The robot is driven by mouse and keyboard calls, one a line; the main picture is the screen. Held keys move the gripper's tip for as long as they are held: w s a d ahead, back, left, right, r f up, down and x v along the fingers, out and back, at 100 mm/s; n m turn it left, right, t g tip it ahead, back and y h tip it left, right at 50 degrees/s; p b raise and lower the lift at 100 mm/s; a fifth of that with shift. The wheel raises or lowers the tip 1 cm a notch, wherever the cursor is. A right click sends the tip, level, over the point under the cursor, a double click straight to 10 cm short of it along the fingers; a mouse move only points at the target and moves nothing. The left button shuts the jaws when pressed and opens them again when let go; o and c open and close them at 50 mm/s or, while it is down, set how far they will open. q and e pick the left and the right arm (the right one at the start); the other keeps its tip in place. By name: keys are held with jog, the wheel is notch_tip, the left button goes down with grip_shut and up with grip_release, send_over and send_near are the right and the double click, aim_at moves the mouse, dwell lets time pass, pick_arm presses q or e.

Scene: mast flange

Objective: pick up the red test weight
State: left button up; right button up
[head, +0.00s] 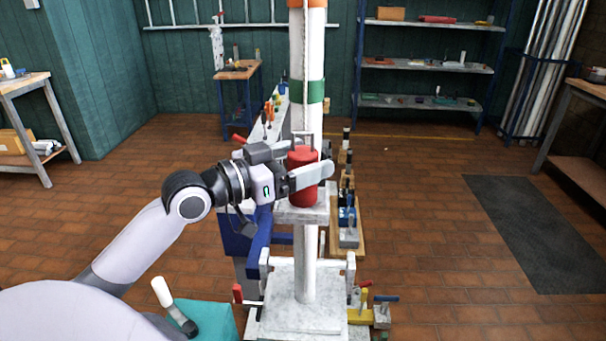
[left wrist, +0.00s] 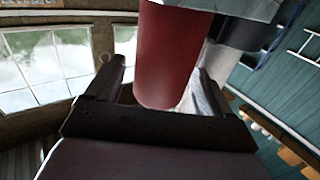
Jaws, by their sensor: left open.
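The red test weight (head: 303,195) is an upright red cylinder with a metal handle on top. It stands on the pale flange plate (head: 303,216) on the white mast. My left gripper (head: 318,163) is open at the weight, with one finger crossing in front of it and hiding part of its middle. In the left wrist view the weight (left wrist: 172,55) shows between the two dark fingers of the gripper (left wrist: 163,85). I cannot tell whether a finger touches it. My right gripper is not in view.
The white mast (head: 307,262) rises close behind the weight, with a green band and an orange top. A bench with several tools (head: 347,237) stands behind and beside it. A teal box (head: 216,322) is at the lower front. The floor to the right is clear around a dark mat (head: 545,225).

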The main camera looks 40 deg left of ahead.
pick_arm(q)
jog(key=c, duration=1.5)
jog(key=shift+r, duration=0.15)
grip_shut()
jog(key=shift+r, duration=0.1)
